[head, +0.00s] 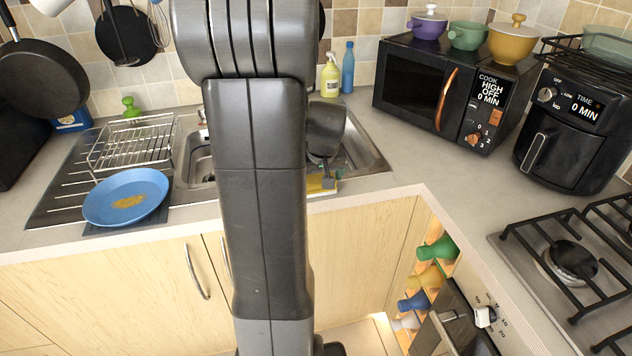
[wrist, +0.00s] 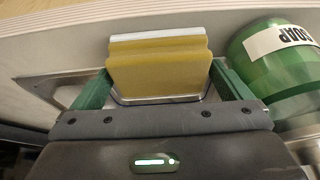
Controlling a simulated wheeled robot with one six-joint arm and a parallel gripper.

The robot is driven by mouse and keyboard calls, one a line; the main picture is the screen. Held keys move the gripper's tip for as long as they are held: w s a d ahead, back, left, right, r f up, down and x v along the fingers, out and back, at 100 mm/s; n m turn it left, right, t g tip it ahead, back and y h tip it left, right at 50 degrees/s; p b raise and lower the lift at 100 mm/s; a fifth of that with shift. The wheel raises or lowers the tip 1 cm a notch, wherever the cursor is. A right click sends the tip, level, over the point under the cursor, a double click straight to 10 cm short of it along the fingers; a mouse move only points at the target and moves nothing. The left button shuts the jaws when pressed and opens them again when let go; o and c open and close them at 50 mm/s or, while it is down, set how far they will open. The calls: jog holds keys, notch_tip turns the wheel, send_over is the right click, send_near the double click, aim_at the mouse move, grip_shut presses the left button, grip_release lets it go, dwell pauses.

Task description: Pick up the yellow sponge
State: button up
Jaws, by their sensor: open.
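The yellow sponge (wrist: 160,70) has a pale strip along its top edge in the wrist view and sits in a thin metal holder (wrist: 150,100). My gripper (wrist: 159,72) is open, with one green finger on each side of the sponge. Whether the fingers touch it cannot be told. In the head view a small part of the sponge (head: 316,186) shows at the sink's front edge, mostly hidden by my arm.
A green soap bottle (wrist: 275,65) is close to the right finger. The sink (head: 365,155) lies behind the sponge. A blue plate (head: 126,197) and dish rack (head: 130,148) are left. A microwave (head: 415,80) stands back right. The counter before it is clear.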

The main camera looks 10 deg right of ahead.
jog(key=shift+w+f, duration=0.2)
jog(key=shift+f, duration=0.3)
jog(key=c, duration=0.7)
jog(key=shift+c, duration=0.2)
jog(key=shift+r, duration=0.1)
jog(key=shift+r, duration=0.8)
jog(key=s+b, duration=0.2)
jog(key=s, duration=1.6)
jog(key=shift+d, duration=0.3)
jog(key=shift+f, duration=0.1)
